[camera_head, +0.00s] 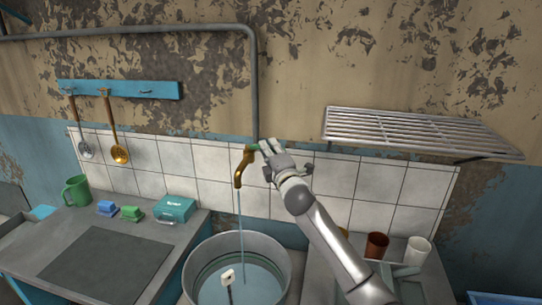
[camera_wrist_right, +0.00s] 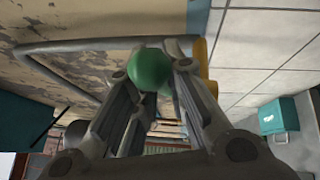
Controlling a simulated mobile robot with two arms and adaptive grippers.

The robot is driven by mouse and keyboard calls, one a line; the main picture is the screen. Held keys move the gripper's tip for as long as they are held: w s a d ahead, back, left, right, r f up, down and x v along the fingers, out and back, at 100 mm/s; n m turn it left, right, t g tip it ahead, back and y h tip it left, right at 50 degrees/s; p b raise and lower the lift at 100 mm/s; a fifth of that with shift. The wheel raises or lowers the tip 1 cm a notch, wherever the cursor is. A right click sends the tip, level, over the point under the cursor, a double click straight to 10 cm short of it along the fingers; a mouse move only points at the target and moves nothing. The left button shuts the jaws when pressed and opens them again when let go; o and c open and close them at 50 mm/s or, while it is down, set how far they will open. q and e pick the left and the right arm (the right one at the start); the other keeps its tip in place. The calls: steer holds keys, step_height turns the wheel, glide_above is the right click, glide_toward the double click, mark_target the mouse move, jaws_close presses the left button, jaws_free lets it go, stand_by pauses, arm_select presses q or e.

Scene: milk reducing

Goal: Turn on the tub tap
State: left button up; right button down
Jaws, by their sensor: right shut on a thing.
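The tub tap (camera_head: 241,165) is a brass spout on the tiled wall, with a green handle (camera_wrist_right: 149,69) at its top right. A thin stream of water (camera_head: 240,215) runs down from the spout into the round metal tub (camera_head: 205,257), which has water in it. My right gripper (camera_head: 268,147) is at the tap's handle. In the right wrist view its fingers are closed around the green handle, one on each side. The brass body (camera_wrist_right: 205,62) shows just behind the right finger there. My left gripper is in neither view.
A metal wire rack (camera_head: 420,132) sticks out from the wall at right. Brown (camera_head: 377,245) and white (camera_head: 417,250) cups stand below it. A green mug (camera_head: 76,190), sponges (camera_head: 131,212) and a teal box (camera_head: 174,209) stand on the left counter. A ladle and skimmer (camera_head: 119,153) hang above.

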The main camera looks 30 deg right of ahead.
arm_select(q)
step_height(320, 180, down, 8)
steer(key=b, duration=0.7)
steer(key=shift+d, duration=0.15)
arm_select(e)
steer(key=shift+s+a+f+m+g+h, duration=0.15)
steer(key=shift+a+m+g+h, duration=0.45)
steer(key=shift+m+g+h, duration=0.65)
steer(key=shift+s+a+r+m+g+h, duration=0.15)
steer(key=shift+a+m+g+h, duration=0.5)
steer(key=shift+h, duration=1.1)
steer(key=shift+s+a+f+m+g+h, duration=0.15)
steer(key=shift+a+m+g+h, duration=0.5)
steer(key=shift+m+h, duration=0.7)
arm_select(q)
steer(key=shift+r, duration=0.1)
arm_select(e)
steer(key=c, duration=1.5)
jaws_free()
steer(key=shift+o, duration=0.2)
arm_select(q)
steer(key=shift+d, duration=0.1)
arm_select(e)
steer(key=v, duration=1.2)
